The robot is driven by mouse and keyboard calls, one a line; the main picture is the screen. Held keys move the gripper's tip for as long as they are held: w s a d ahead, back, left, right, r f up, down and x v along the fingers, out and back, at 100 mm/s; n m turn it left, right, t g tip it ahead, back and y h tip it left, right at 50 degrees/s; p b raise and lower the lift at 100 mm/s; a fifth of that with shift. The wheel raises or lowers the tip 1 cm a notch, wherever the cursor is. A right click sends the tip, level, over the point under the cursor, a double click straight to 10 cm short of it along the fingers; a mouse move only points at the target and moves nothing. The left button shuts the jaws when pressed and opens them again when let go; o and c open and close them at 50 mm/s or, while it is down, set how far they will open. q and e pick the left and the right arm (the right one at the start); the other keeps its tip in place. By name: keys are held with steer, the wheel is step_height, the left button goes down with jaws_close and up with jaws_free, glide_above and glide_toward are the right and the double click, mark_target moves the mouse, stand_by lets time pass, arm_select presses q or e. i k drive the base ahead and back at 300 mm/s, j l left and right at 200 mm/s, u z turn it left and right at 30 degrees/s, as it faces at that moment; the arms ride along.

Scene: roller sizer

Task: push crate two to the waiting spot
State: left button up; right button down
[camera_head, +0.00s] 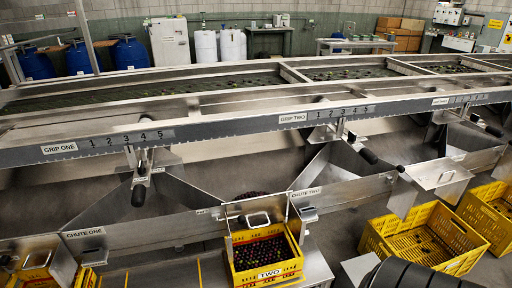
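Crate two (266,278), a yellow crate labelled TWO, stands upright at the bottom centre, under the outlet of chute two (307,192). It holds many small dark round fruits, and more lie behind a clear-looking gate above it. Short yellow lines (199,272) mark the metal surface to the left of the crate. I cannot tell which place is the waiting spot. Neither my left nor my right gripper is in view.
Chute one (85,233) is at the left, with a partly hidden yellow crate (85,277) below it. Empty yellow crates (425,240) stand on the floor at the right. A dark ribbed cylinder shape fills the lower right edge. The metal surface left of crate two looks clear.

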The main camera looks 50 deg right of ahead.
mark_target(266, 261)
steer(key=z, duration=1.5)
steer(key=i+l+u, duration=0.1)
steer(key=u, duration=0.35)
steer(key=l+u, duration=0.2)
steer(key=l, duration=0.45)
steer(key=l+u, duration=0.25)
steer(key=l, duration=0.4)
steer(key=k+l+u, duration=0.2)
steer(key=l, duration=0.4)
steer(key=i, duration=0.05)
